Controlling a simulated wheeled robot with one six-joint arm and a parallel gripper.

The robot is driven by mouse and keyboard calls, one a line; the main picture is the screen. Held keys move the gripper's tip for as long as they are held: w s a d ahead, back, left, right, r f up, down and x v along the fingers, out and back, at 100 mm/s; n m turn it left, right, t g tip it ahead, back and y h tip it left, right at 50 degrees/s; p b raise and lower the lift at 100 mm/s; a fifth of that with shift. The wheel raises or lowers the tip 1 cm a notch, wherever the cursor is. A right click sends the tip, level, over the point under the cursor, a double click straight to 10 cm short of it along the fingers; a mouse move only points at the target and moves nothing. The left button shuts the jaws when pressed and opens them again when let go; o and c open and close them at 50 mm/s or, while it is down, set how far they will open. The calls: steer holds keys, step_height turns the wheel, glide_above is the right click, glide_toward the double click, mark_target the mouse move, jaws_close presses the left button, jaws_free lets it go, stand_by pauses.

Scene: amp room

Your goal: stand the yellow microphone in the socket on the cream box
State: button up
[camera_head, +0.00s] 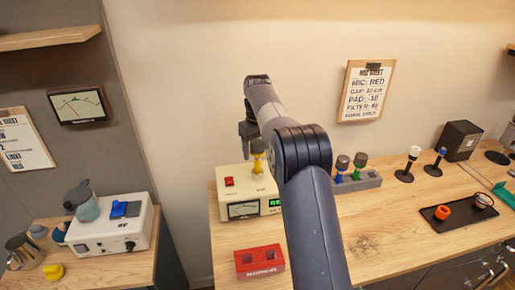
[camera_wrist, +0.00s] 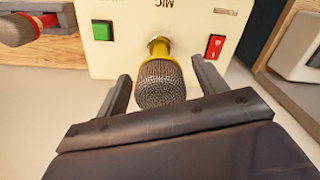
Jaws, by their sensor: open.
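The cream box (camera_head: 232,200) stands on the wooden bench, with a red switch, a meter and a green display. The yellow microphone (camera_head: 257,149) stands upright on its top, dark mesh head up. In the wrist view its yellow body (camera_wrist: 158,47) meets a gold ring, the socket (camera_wrist: 158,40), on the box (camera_wrist: 125,62); its lower end is hidden in the ring. My gripper (camera_wrist: 161,70) is open, with one finger on each side of the mesh head and gaps visible. In the head view my gripper (camera_head: 247,135) is beside the microphone, partly hidden by my arm.
A grey rack (camera_head: 368,182) with microphones stands right of my arm; a red-banded microphone (camera_wrist: 40,22) shows in the wrist view. A red block (camera_head: 260,262) sits in front of the cream box. A white box (camera_head: 112,232) is on the left bench.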

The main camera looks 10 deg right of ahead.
step_height(320, 180, up, 11)
steer(key=shift+f+p, duration=0.1)
steer(key=shift+p, duration=0.8)
steer(key=shift+f, duration=0.1)
step_height(320, 180, down, 10)
steer(key=shift+f+b, duration=0.1)
steer(key=shift+b, duration=0.8)
steer(key=shift+r+p, duration=0.45)
steer(key=shift+r, duration=0.4)
